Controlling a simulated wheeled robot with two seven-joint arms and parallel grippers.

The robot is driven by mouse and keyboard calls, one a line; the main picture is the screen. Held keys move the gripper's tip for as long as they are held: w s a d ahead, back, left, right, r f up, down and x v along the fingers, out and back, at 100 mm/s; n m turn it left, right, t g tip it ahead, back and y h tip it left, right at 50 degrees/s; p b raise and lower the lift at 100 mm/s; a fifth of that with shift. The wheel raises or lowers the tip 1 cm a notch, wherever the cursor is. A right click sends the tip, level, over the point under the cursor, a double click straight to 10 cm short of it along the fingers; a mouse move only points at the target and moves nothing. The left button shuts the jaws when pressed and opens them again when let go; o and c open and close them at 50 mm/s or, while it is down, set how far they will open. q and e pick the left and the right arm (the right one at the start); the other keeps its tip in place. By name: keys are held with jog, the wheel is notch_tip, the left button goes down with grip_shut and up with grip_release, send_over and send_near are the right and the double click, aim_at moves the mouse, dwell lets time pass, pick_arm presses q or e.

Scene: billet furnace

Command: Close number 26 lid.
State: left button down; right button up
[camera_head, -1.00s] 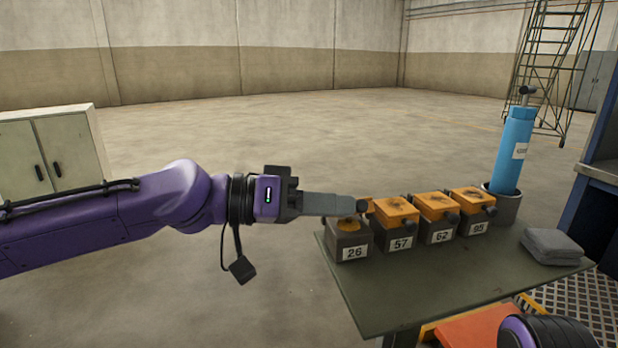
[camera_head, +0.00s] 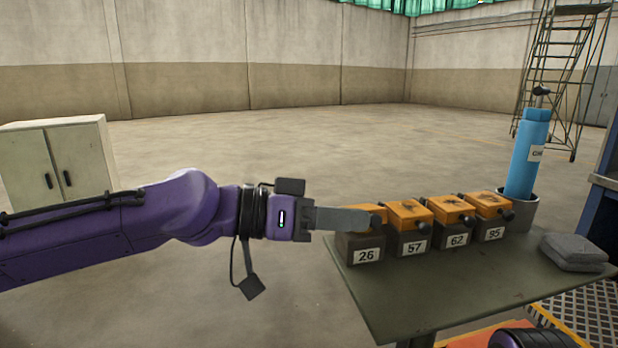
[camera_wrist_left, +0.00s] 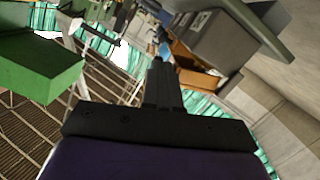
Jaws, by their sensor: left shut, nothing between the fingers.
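The number 26 box (camera_head: 362,252) is a dark grey block with a white label, at the left end of a row on the table. Part of its orange lid (camera_head: 377,211) shows behind and right of my left fingers; the rest is hidden, so I cannot tell whether it lies fully flat. My left gripper (camera_head: 366,220) is shut and empty, its fingers lying across the top of the box, apparently at the lid. In the left wrist view the shut fingers (camera_wrist_left: 160,85) point toward a grey box with orange parts. My right gripper is out of view.
Boxes 57 (camera_head: 412,244), 62 (camera_head: 456,238) and 95 (camera_head: 493,233) stand to the right with orange lids down. Behind them a blue cylinder (camera_head: 527,160) stands in a grey holder. Folded grey cloth (camera_head: 575,250) lies on the right of the table (camera_head: 440,290); its front is clear.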

pick_arm(q)
jog(key=shift+s+f, duration=0.1)
jog(key=shift+f, duration=0.15)
jog(key=shift+d+f+m+b, duration=0.1)
jog(key=shift+f+m+b, duration=0.15)
jog(key=shift+m+b, duration=0.45)
dwell(0.8)
dwell(0.3)
